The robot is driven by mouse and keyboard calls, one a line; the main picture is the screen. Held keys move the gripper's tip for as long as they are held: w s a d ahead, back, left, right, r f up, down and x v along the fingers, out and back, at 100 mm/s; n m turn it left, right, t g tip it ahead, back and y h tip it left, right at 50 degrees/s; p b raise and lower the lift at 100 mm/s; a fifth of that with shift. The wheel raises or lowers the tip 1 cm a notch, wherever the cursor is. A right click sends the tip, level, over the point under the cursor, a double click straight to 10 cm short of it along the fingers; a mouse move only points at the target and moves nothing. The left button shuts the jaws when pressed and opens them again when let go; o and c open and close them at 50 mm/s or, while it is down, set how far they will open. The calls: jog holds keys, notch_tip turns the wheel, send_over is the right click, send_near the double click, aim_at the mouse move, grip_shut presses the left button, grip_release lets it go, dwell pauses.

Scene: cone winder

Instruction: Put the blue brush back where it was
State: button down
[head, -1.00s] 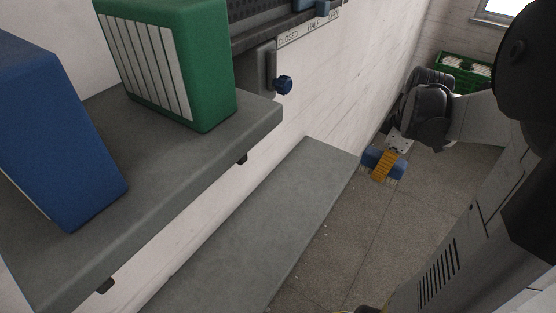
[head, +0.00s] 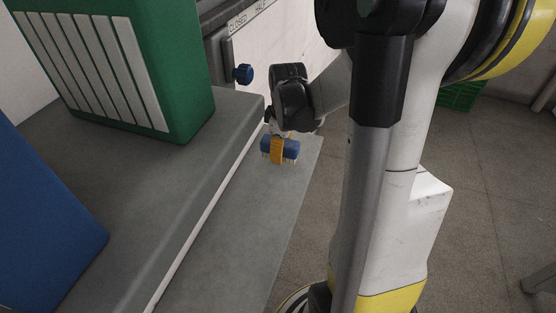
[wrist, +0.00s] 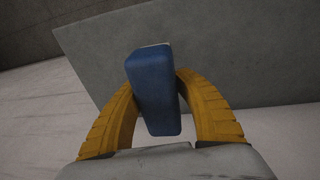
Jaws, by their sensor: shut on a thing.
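The blue brush (head: 291,148) has a blue block and pale bristles that point down in the head view. My gripper (head: 277,150) is shut on it, with an orange finger across the block. In the wrist view the blue brush (wrist: 153,92) sits between the two curved orange fingers of my gripper (wrist: 156,95), which touch its sides. In the head view the brush appears over the far end of the lower grey shelf (head: 235,240). I cannot tell how high it is above that shelf.
The upper grey shelf (head: 150,190) carries a green binder-like box (head: 185,75) and a blue one (head: 40,215). A blue knob (head: 243,74) sticks out from the wall panel beyond. A green crate (head: 460,96) stands on the floor behind my arm. The lower shelf's visible top is bare.

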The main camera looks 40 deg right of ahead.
aim_at(280, 166)
jog(key=shift+f+b, duration=0.35)
jog(key=shift+f, duration=1.65)
jog(key=shift+f, duration=0.2)
jog(key=c, duration=0.9)
grip_release()
jog(key=shift+r, duration=0.15)
jog(key=r, duration=0.4)
jog(key=s+r+p, duration=0.1)
jog(key=r, duration=0.3)
jog(key=r+p, duration=0.1)
jog(key=r, duration=0.3)
jog(key=shift+s+a, duration=0.35)
